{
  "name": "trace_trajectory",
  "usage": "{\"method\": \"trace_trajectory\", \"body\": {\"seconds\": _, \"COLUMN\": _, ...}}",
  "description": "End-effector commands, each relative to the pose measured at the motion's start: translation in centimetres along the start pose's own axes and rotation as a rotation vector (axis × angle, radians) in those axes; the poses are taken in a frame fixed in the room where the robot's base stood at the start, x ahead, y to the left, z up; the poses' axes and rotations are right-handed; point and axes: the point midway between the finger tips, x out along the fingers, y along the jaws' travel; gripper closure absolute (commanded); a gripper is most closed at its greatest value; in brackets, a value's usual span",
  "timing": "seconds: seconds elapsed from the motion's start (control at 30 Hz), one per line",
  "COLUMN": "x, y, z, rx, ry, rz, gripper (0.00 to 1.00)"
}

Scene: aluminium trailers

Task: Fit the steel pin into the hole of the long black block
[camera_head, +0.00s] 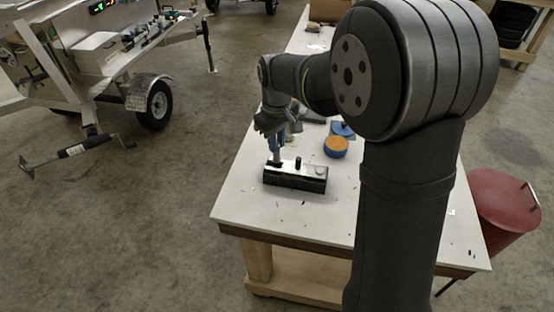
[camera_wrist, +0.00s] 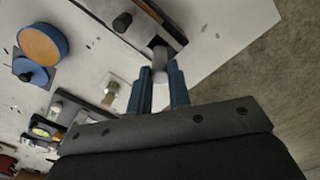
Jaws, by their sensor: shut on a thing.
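The long black block (camera_head: 295,178) lies on the white table, and part of it shows at the top of the wrist view (camera_wrist: 178,32). A black knob (camera_head: 298,163) and a round light disc (camera_head: 320,170) are on its top. My gripper (camera_head: 274,160) is above the block's left end in the head view. In the wrist view my gripper (camera_wrist: 160,78) has its blue fingers shut on the grey steel pin (camera_wrist: 159,60). The pin's far end is at a dark recess in the block. I cannot tell whether it is inside the hole.
A blue and orange round tin (camera_head: 336,147) stands behind the block, with a blue piece with a black knob (camera_wrist: 30,70) beside it. Other small parts lie farther back. The white table (camera_head: 240,205) has free room left of and in front of the block. A red bin (camera_head: 503,205) stands at the right.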

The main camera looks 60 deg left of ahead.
Motion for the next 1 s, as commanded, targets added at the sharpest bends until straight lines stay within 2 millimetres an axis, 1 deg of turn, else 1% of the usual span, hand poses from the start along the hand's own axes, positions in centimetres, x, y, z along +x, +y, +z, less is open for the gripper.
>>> {"method": "trace_trajectory", "body": {"seconds": 0.03, "x": 0.8, "y": 0.0, "z": 0.0, "rx": 0.000, "ry": -0.002, "rz": -0.001, "gripper": 1.00}}
{"method": "trace_trajectory", "body": {"seconds": 0.1, "x": 1.6, "y": 0.0, "z": 0.0, "rx": 0.000, "ry": -0.001, "rz": -0.001, "gripper": 1.00}}
{"method": "trace_trajectory", "body": {"seconds": 0.27, "x": 2.7, "y": 0.0, "z": 0.0, "rx": 0.000, "ry": 0.000, "rz": 0.000, "gripper": 1.00}}
{"method": "trace_trajectory", "body": {"seconds": 0.4, "x": 4.8, "y": 0.0, "z": 0.0, "rx": 0.000, "ry": -0.002, "rz": -0.001, "gripper": 1.00}}
{"method": "trace_trajectory", "body": {"seconds": 0.5, "x": 5.8, "y": 0.1, "z": 0.0, "rx": 0.000, "ry": -0.001, "rz": 0.000, "gripper": 1.00}}
{"method": "trace_trajectory", "body": {"seconds": 0.83, "x": 6.0, "y": 0.1, "z": 0.0, "rx": 0.000, "ry": 0.000, "rz": 0.000, "gripper": 1.00}}
{"method": "trace_trajectory", "body": {"seconds": 0.87, "x": 6.1, "y": 0.1, "z": 0.0, "rx": 0.000, "ry": 0.000, "rz": 0.000, "gripper": 0.81}}
{"method": "trace_trajectory", "body": {"seconds": 0.9, "x": 6.0, "y": 0.1, "z": 0.0, "rx": 0.000, "ry": 0.001, "rz": 0.000, "gripper": 0.73}}
{"method": "trace_trajectory", "body": {"seconds": 0.97, "x": 6.0, "y": 0.1, "z": 0.0, "rx": 0.000, "ry": 0.001, "rz": 0.000, "gripper": 0.61}}
{"method": "trace_trajectory", "body": {"seconds": 1.0, "x": 6.0, "y": 0.1, "z": 0.0, "rx": 0.000, "ry": 0.001, "rz": 0.000, "gripper": 0.61}}
